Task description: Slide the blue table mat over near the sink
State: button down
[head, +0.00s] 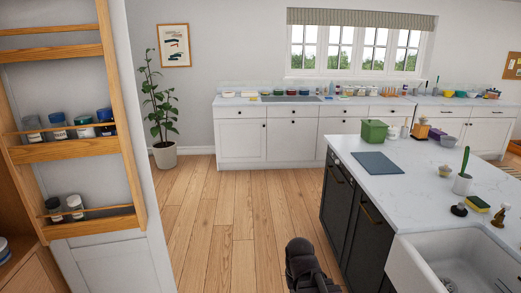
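The blue table mat (377,163) is a flat grey-blue rectangle. It lies on the white marble top of the island, near its left edge. The white sink (410,265) is set into the front of the island at the lower right, partly cut off by the frame. A stretch of bare countertop lies between the mat and the sink. My gripper (303,262) shows as a dark shape at the bottom edge, low in front of the island's dark cabinets and away from the mat. Its fingers cannot be made out.
A green box (374,132) stands just behind the mat. An open door rack (127,130) with jars is at left. The wooden floor (215,215) is clear.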

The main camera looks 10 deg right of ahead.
aim_at(376, 163)
jog(key=z, duration=0.05)
jog(key=i, duration=3.65)
jog(key=z, duration=0.8)
